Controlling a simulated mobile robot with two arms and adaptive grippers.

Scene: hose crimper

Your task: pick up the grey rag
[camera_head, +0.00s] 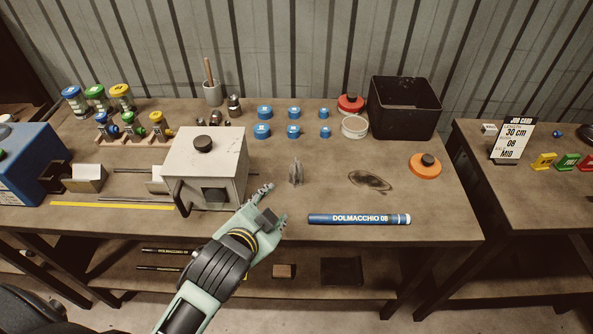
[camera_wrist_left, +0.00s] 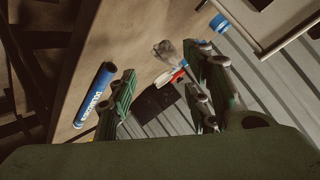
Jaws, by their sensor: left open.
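The grey rag (camera_head: 296,173) appears as a small crumpled grey peak on the workbench, right of the white box-shaped machine. In the left wrist view a grey crumpled shape (camera_wrist_left: 166,50), likely the rag, shows ahead of the fingers. My left gripper (camera_head: 275,204) is open and empty, just left of and nearer than the rag, apart from it. In the left wrist view its two fingers (camera_wrist_left: 163,92) are spread, with bench and wall visible between them. My right gripper is not in view.
The white machine (camera_head: 203,165) with its black handle stands close left of the gripper. A blue DOLMACCHIO tube (camera_head: 359,219) lies near the front edge. Blue caps (camera_head: 293,132), a black bin (camera_head: 404,108) and an orange disc (camera_head: 425,166) are farther off.

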